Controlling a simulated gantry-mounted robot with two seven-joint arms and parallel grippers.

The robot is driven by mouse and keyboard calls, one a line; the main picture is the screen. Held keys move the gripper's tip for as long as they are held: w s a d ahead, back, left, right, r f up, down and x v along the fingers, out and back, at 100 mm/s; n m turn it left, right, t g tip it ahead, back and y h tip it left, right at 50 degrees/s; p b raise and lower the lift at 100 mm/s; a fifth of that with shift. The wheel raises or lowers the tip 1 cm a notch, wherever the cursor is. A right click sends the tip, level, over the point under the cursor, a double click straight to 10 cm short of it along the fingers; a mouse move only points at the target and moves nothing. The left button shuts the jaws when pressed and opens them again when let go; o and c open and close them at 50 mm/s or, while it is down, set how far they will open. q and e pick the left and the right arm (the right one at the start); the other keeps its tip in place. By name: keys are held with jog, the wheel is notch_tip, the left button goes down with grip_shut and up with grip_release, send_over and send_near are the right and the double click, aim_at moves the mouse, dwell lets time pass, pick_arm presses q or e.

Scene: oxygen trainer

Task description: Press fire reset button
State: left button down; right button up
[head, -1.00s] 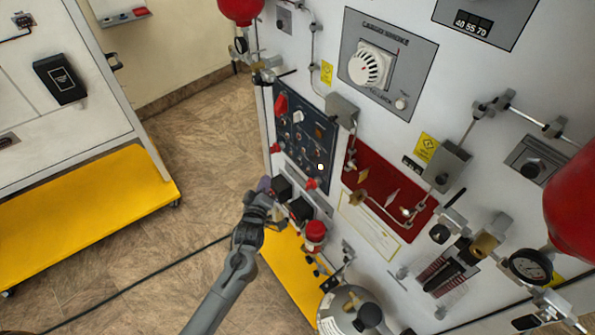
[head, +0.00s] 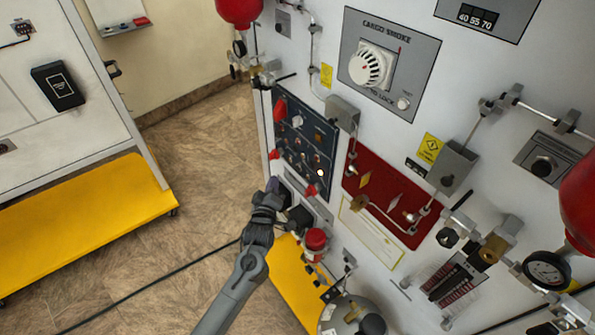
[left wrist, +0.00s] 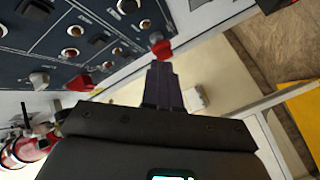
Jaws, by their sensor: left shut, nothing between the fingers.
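The dark control panel (head: 302,140) on the white trainer wall carries knobs, switches and small round buttons. I cannot read which one is the fire reset button. My left gripper (head: 271,186) is at the panel's lower left edge, just below it, and it is shut and empty. In the left wrist view the shut fingers (left wrist: 162,78) point up, close below a red switch (left wrist: 160,46) at the panel edge. Several round buttons show on the dark panel (left wrist: 60,25), left of the fingers. Whether the fingertips touch anything cannot be told. My right gripper is not in view.
A maroon panel (head: 395,200) with pipes is right of the dark panel. A yellow-based cart (head: 90,210) stands at left. A cable (head: 150,286) crosses the open floor.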

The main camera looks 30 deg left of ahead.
aim_at(298, 168)
pick_arm(q)
jog(key=shift+w+d+b, duration=0.3)
jog(key=shift+w+b, duration=0.1)
jog(key=shift+w, duration=0.5)
jog(key=shift+w+d+b, duration=0.35)
jog(key=shift+w+b, duration=0.05)
jog(key=shift+w, duration=0.55)
jog(key=shift+w+d+b, duration=0.3)
jog(key=shift+w+b, duration=0.1)
jog(key=shift+w, duration=0.5)
jog(key=shift+w, duration=0.15)
jog(key=shift+w+d, duration=0.2)
jog(key=shift+w, duration=0.05)
jog(key=shift+w+d, duration=0.1)
jog(key=shift+w, duration=0.25)
dwell(0.8)
jog(key=shift+s, duration=0.1)
jog(key=shift+s+a+p, duration=0.25)
jog(key=shift+s+p, duration=0.25)
jog(key=shift+s, duration=0.15)
